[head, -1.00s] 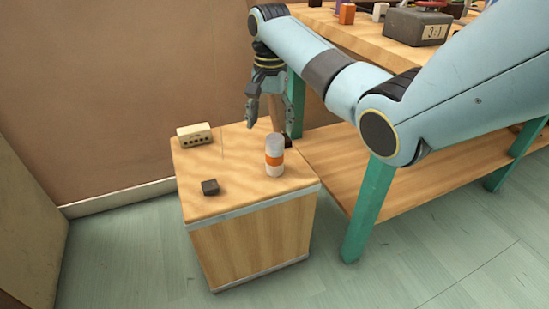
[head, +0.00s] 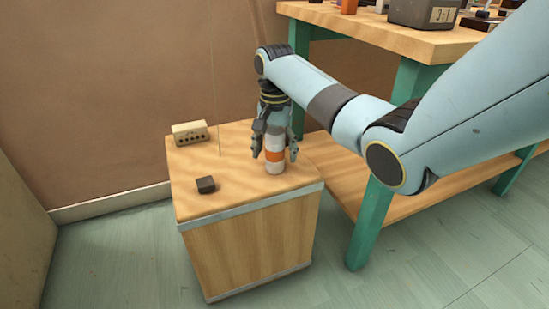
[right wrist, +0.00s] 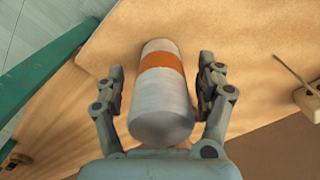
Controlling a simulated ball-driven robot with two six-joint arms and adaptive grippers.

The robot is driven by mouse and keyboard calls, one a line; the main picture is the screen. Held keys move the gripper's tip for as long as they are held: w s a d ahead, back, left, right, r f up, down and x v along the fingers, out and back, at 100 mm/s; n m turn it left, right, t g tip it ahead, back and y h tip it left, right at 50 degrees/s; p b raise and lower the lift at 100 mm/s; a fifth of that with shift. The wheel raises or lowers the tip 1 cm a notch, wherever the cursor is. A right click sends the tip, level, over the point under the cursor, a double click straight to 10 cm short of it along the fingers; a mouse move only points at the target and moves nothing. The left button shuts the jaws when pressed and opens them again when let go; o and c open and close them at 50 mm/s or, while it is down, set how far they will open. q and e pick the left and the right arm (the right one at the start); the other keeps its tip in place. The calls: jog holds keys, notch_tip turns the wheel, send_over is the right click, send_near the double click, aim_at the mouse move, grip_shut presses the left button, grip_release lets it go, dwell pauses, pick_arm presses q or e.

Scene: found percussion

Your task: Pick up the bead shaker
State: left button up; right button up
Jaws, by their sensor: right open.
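The bead shaker (head: 275,160) is a pale grey-white cylinder with an orange band. It stands upright on the wooden box (head: 225,185), near its right side. My right gripper (head: 275,152) points down over it, with one finger on each side. In the right wrist view the shaker (right wrist: 161,110) lies between the two open fingers, with a visible gap on both sides. The shaker's top is partly hidden by the gripper in the head view. My left gripper is not in view.
A small dark block (head: 206,185) sits at the box's front left. A beige box with dark holes (head: 189,133) and a thin upright rod (head: 218,110) are behind it. A workbench with green legs (head: 371,215) stands to the right.

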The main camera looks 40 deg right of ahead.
jog(key=shift+c, duration=0.2)
jog(key=c, duration=1.3)
jog(key=shift+r, duration=0.1)
